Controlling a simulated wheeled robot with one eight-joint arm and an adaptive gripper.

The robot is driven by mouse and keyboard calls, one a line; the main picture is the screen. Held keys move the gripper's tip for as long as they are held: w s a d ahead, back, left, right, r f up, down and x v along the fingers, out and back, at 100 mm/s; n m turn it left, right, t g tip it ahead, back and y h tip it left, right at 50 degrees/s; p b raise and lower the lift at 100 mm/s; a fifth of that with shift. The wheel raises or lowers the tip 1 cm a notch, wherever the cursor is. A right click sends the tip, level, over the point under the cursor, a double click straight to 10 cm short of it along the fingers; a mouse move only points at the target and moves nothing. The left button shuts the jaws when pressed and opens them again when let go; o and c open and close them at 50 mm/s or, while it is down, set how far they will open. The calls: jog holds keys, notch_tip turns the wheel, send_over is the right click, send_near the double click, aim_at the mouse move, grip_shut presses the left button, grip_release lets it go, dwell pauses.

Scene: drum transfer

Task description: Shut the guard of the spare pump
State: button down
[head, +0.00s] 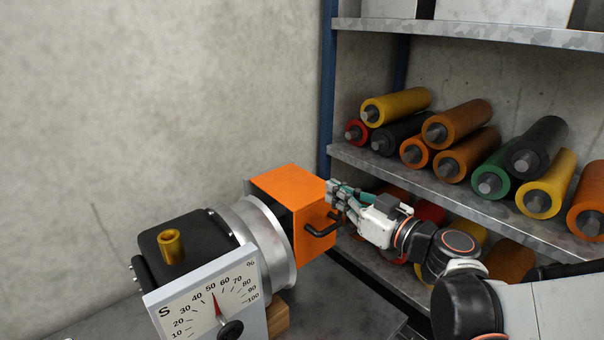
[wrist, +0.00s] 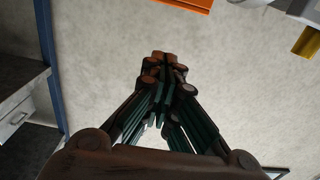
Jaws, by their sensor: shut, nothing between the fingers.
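The spare pump (head: 190,250) stands on a bench at the lower left in the head view, with a dark body, a brass fitting and a grey flange ring. Its orange box-shaped guard (head: 291,184) sits to the right of the ring, with a black handle (head: 321,228) on its right face. My gripper (head: 331,190) is at the guard's upper right edge, above the handle; I cannot tell whether it touches. In the wrist view my gripper (wrist: 165,75) has its fingers shut together and empty. An orange edge (wrist: 185,4), likely the guard, shows at the top there.
A dial plate (head: 208,300) with a red needle and black knob stands in front of the pump. A metal shelf (head: 460,188) with several coloured rollers (head: 468,152) rises behind my arm at the right. A concrete wall (head: 160,100) is behind the pump.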

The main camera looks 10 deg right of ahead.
aim_at(325, 235)
notch_tip(325, 235, down, 13)
jog(key=b, duration=1)
jog(key=shift+s, duration=0.15)
jog(key=shift+r, duration=0.1)
